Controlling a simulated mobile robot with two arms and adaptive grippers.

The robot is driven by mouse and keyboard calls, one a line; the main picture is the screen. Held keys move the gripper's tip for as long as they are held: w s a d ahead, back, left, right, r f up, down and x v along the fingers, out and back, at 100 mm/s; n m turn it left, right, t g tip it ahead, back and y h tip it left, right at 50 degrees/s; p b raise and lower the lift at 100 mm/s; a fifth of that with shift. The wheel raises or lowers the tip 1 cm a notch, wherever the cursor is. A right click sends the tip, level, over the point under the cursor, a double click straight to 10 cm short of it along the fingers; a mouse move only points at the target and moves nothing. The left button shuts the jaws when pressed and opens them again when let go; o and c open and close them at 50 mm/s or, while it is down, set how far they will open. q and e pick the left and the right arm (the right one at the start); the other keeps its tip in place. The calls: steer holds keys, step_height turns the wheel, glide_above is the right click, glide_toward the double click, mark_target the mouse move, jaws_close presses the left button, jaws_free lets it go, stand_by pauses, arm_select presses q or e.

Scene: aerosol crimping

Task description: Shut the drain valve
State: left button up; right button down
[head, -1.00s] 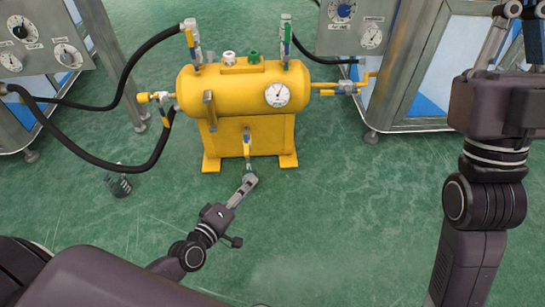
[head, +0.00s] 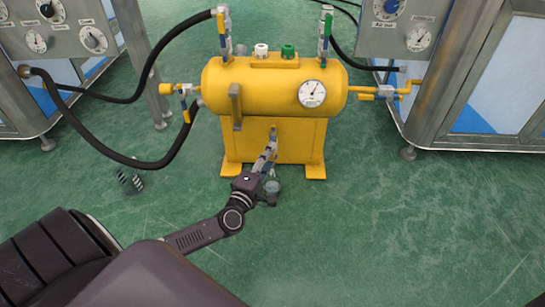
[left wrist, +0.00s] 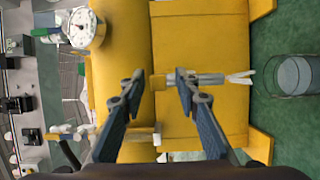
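A yellow tank (head: 275,85) stands on a yellow base, with its drain valve (head: 273,132) at the lower front. In the left wrist view the drain valve (left wrist: 211,79) is a short pipe with a silver body and a pale split end. My left gripper (head: 268,154) is at the valve and partly covers it in the head view. The handle's position is unclear. My right gripper is out of view.
A clear glass jar (head: 272,187) stands on the floor by the left gripper; it also shows in the wrist view (left wrist: 295,75). A black hose (head: 140,162) curves left of the tank. Metal cabinets flank it. The green floor at right is clear.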

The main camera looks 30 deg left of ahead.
arm_select(q)
steer(key=shift+w, duration=0.5)
jaws_close()
